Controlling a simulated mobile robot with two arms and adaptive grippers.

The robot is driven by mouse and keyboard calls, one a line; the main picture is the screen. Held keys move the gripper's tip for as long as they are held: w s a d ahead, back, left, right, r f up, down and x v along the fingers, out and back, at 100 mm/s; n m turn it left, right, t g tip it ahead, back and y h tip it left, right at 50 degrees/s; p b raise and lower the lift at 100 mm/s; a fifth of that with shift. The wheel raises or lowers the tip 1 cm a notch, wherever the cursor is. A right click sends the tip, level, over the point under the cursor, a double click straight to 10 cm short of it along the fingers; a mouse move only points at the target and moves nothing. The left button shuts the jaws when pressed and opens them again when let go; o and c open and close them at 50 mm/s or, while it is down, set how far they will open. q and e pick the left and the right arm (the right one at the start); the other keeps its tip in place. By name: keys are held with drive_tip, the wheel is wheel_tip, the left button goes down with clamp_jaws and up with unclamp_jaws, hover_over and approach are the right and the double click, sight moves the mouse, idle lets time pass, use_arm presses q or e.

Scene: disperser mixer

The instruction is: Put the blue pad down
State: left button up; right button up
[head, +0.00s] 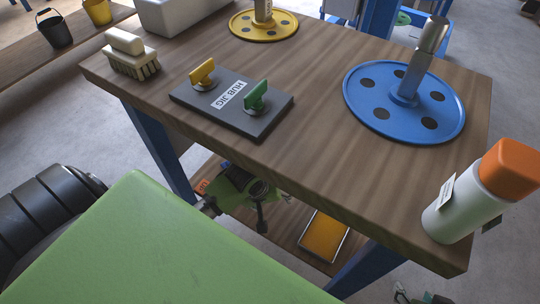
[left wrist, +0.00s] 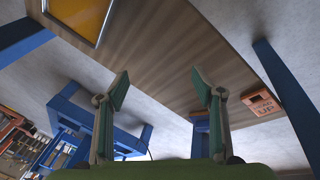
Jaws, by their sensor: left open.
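The blue pad (head: 379,108) appears as a round blue disc with several dark round spots and a metal shaft standing up from its middle. It lies on the wooden table top, at the right in the head view, with no gripper touching it. My left gripper (head: 268,207) is low, below the table top's front edge and above the lower shelf. In the left wrist view my left gripper (left wrist: 160,88) is open, with nothing between its green-padded fingers. Only a small part of my right gripper (head: 415,298) shows at the bottom edge of the head view; its fingers are not clear.
The table top (head: 300,150) also holds a hub jig (head: 235,118) with yellow and green knobs, a brush (head: 130,60), a yellow disc (head: 280,31) and an orange-capped bottle (head: 468,195). A yellow-bottomed tray (head: 323,236) is on the lower shelf. Blue table legs flank it.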

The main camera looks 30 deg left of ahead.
use_arm(q)
drive_tip(key=s+d+r+m+t, duration=0.2)
drive_tip(key=s+d+r+m, duration=0.2)
drive_tip(key=s+r+m, duration=0.3)
wheel_tip(320, 180, up, 3)
drive_tip(key=m, duration=0.3)
drive_tip(key=shift+f+m+t, duration=0.2)
drive_tip(key=shift+m+t, duration=0.1)
drive_tip(key=shift+t, duration=0.1)
drive_tip(key=shift+d, duration=0.1)
